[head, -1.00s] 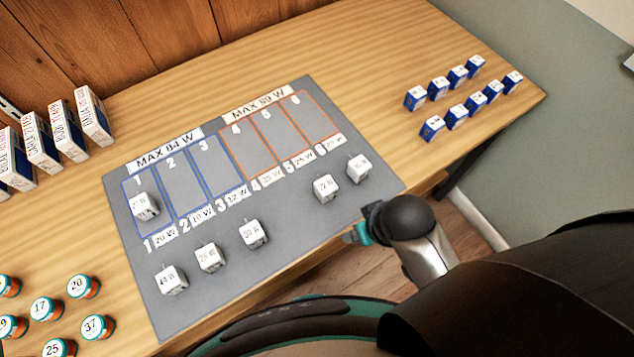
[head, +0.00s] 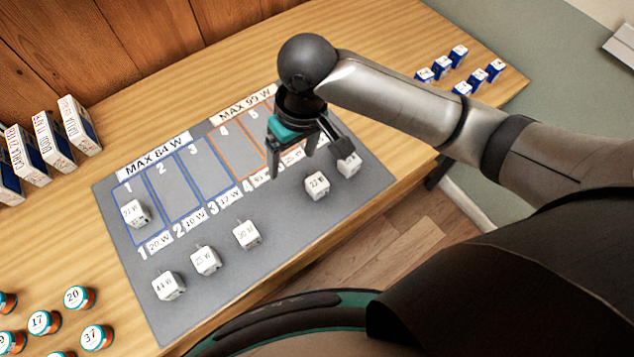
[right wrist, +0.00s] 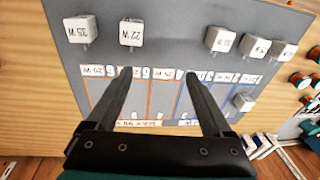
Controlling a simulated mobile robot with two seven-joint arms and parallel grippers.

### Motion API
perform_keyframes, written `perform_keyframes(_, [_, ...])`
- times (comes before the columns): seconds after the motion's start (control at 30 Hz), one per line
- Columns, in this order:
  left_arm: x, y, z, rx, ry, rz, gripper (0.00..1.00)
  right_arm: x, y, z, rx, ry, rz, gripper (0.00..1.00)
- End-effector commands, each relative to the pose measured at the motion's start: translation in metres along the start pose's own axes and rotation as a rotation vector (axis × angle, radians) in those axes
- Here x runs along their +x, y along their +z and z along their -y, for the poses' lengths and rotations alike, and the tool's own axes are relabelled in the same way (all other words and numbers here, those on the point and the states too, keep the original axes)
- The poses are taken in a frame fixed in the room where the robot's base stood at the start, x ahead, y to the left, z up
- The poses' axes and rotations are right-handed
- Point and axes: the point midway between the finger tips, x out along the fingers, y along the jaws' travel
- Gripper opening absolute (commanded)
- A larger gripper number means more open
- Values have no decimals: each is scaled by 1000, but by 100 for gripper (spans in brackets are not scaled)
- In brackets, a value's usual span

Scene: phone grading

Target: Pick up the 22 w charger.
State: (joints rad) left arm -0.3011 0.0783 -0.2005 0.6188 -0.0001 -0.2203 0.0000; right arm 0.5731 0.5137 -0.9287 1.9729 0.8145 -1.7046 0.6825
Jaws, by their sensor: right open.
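The 22 W charger (head: 317,185) is a small white cube with a printed label. It stands on the grey mat (head: 215,305), in front of the orange-lined slots. In the right wrist view the 22 W charger (right wrist: 131,32) is upside down, beyond the tip of the left-hand finger. My right gripper (head: 309,160) is open and empty above the orange slots, a little behind the charger. In the right wrist view its two fingers (right wrist: 158,74) are spread wide. My left gripper is not in view.
Another white charger (head: 348,166), labelled 35 W in the right wrist view (right wrist: 82,30), stands close beside it, partly covered by my gripper. Several more chargers stand left, one in slot 1 (head: 135,214). Blue boxes (head: 459,56), white boxes (head: 80,125) and round jars (head: 78,297) flank the mat.

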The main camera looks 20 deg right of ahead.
Motion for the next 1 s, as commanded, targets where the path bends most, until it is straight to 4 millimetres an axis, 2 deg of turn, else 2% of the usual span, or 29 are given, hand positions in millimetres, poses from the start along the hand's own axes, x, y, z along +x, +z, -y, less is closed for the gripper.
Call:
perform_keyframes(0.03, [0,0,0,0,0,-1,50,-7,-2,-10,10,32,17,85])
perform_keyframes(0.13, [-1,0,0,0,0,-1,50,-16,-1,-23,35,75,59,85])
perform_keyframes(0.27, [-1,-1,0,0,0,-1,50,-24,1,-33,59,110,90,85])
perform_keyframes(0.37, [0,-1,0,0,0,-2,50,-22,2,-36,67,119,101,85])
perform_keyframes(0.47, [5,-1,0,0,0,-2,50,-8,5,-38,70,119,105,85])
perform_keyframes(0.7, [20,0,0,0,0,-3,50,44,10,-44,68,119,104,85])
perform_keyframes(0.8, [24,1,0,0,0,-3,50,60,12,-45,67,118,102,85])
perform_keyframes(1.0, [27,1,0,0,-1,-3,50,74,12,-47,67,117,98,85])
